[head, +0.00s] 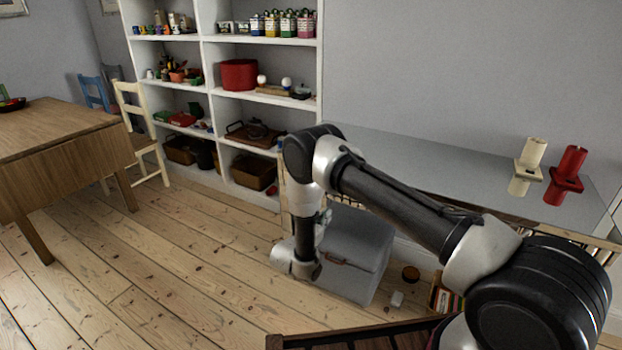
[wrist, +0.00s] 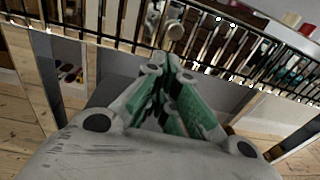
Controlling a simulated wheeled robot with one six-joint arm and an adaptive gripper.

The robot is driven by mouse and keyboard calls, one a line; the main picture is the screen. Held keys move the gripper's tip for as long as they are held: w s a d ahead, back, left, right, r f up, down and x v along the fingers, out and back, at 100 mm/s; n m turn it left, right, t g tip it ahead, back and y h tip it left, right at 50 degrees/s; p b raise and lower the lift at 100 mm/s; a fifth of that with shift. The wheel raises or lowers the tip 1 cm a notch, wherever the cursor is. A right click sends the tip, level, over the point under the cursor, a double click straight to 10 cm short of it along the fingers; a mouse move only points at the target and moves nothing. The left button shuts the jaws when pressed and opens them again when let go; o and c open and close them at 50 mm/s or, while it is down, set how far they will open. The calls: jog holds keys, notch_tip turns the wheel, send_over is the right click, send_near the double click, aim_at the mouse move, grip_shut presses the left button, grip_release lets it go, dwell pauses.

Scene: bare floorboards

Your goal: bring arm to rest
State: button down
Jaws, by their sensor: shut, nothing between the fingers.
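My arm (head: 400,205) reaches from the lower right up to a bent elbow, then hangs down to the wrist in front of a grey box-like seat. In the wrist view my gripper (wrist: 168,68) is shut, its green-padded fingers drawn together with nothing held. In the head view I cannot clearly make out the fingers. A small beige round thing (wrist: 175,31) shows beyond the fingertips in the wrist view; I cannot tell how far off it is.
The grey seat (head: 350,262) stands close by my wrist. A white shelf unit (head: 205,75) stands behind. A grey-topped surface (head: 430,160) at right bears cream (head: 528,160) and red (head: 567,175) holders. A wooden table (head: 50,125) and chair (head: 143,125) are left. Floorboards (head: 150,265) are clear.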

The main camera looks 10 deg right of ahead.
jog(key=s+d+f+m+g+h, duration=0.2)
jog(key=s+d+m+g+h, duration=0.1)
jog(key=s+d+g, duration=0.4)
jog(key=s+d+r+m+g, duration=0.6)
jog(key=s+d+r+m, duration=0.15)
jog(key=r, duration=0.35)
jog(key=s+d+r+m+t+y, duration=0.2)
jog(key=s+r+m+y, duration=0.5)
jog(key=s+r, duration=0.7)
jog(key=s+d+r+m+t+y, duration=0.1)
jog(key=s+d+r+m+y, duration=0.3)
jog(key=r, duration=1.6)
jog(key=s+m+y, duration=0.3)
jog(key=s+m, duration=0.3)
jog(key=s, duration=0.4)
jog(key=shift+s+r+m+t, duration=0.25)
jog(key=shift+r+m+t, duration=0.05)
jog(key=shift+m+t, duration=0.1)
